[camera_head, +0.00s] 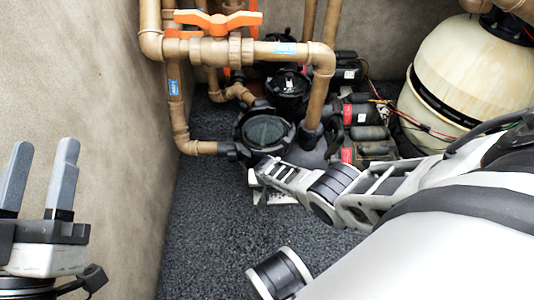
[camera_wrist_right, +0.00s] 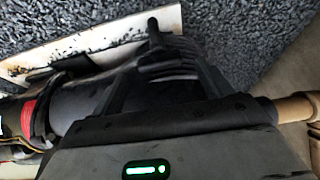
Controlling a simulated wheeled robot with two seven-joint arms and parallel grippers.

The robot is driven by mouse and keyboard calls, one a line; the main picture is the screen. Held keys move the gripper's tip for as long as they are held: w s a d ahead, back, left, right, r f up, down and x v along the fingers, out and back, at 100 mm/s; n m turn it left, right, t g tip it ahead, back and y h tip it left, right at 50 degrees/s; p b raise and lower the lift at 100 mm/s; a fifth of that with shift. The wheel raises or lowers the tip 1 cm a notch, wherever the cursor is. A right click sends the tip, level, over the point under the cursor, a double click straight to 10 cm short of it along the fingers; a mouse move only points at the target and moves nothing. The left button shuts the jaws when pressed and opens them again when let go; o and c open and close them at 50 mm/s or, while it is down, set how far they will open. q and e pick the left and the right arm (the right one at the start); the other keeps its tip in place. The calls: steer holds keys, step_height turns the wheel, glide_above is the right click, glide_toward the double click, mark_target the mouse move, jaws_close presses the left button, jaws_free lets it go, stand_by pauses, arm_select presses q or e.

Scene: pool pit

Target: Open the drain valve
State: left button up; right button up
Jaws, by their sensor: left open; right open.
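An orange-handled valve (camera_head: 218,22) sits on the tan pipework at the top of the head view; its handle lies roughly along the horizontal pipe. Another orange handle shows partly behind it. I cannot tell which one is the drain valve. My left gripper (camera_head: 41,165) is open and empty at the far left, well apart from the valves. My right arm reaches in from the right, its far end low beside the pump (camera_head: 264,130). In the right wrist view my right gripper (camera_wrist_right: 163,85) is open, its dark fingers in front of a dark pump body; contact cannot be told.
Tan pipes (camera_head: 323,85) run down to the pumps. A large cream tank (camera_head: 460,75) stands at the right. Red and black motors (camera_head: 355,110) with loose wires lie between. A beige wall (camera_head: 105,90) bounds the left. Dark gravel floor (camera_head: 205,220) is clear in front.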

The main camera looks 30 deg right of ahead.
steer(key=shift+b+x, duration=0.9)
steer(key=shift+x, duration=0.3)
arm_select(q)
steer(key=shift+s+d+r+m+h, duration=0.1)
steer(key=shift+s+r+m+h, duration=0.2)
steer(key=shift+r+m+h, duration=0.7)
steer(key=shift+s+r+m+h, duration=0.3)
steer(key=shift+r+m+h, duration=0.4)
steer(key=shift+m, duration=0.55)
steer(key=shift+s+d+r+m+h, duration=0.1)
steer(key=shift+s+r+m+h, duration=0.2)
steer(key=shift+r+m+h, duration=0.6)
arm_select(e)
steer(key=shift+f, duration=0.1)
arm_select(q)
steer(key=shift+f+m, duration=0.2)
steer(key=shift+m, duration=0.05)
